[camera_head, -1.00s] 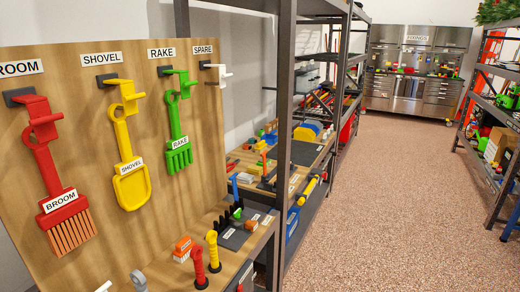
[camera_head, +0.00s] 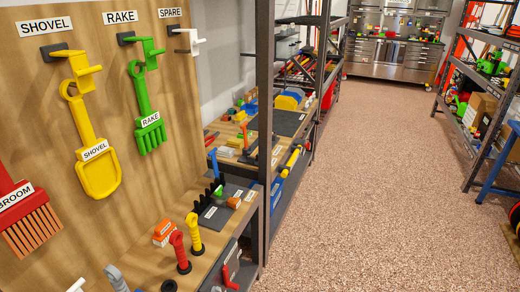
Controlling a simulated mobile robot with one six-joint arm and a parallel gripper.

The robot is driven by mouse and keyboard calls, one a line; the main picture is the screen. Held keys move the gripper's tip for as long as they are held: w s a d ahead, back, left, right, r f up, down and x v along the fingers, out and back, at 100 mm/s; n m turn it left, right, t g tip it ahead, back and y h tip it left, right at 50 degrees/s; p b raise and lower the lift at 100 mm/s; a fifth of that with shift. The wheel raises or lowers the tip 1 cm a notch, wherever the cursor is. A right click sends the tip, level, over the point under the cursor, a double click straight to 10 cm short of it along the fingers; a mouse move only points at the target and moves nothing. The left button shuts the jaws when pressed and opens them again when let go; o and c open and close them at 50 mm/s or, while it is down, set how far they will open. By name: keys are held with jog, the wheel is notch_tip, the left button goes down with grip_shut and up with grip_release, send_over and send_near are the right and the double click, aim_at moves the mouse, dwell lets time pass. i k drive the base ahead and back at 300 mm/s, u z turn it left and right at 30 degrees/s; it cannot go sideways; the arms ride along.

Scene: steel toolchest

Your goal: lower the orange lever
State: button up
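I cannot make out an orange lever for certain in this view. The steel toolchest (camera_head: 392,58) stands at the far end of the room, with small coloured items on its worktop too small to tell apart. On the near bench at lower left, a red upright handle (camera_head: 180,254) and a yellow upright handle (camera_head: 193,234) stand side by side. An orange labelled block (camera_head: 163,232) lies just behind them. My gripper is not in view.
A pegboard (camera_head: 60,130) with a red broom (camera_head: 22,215), yellow shovel (camera_head: 92,140) and green rake (camera_head: 148,110) fills the left. Shelving continues behind it. Another rack (camera_head: 478,110) stands at right. The speckled floor (camera_head: 375,170) between is clear up to the toolchest.

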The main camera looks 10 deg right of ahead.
aim_at(243, 127)
jog(key=z, duration=4.45)
jog(key=i, duration=0.1)
jog(key=u, duration=3.05)
jog(key=i, duration=3.1)
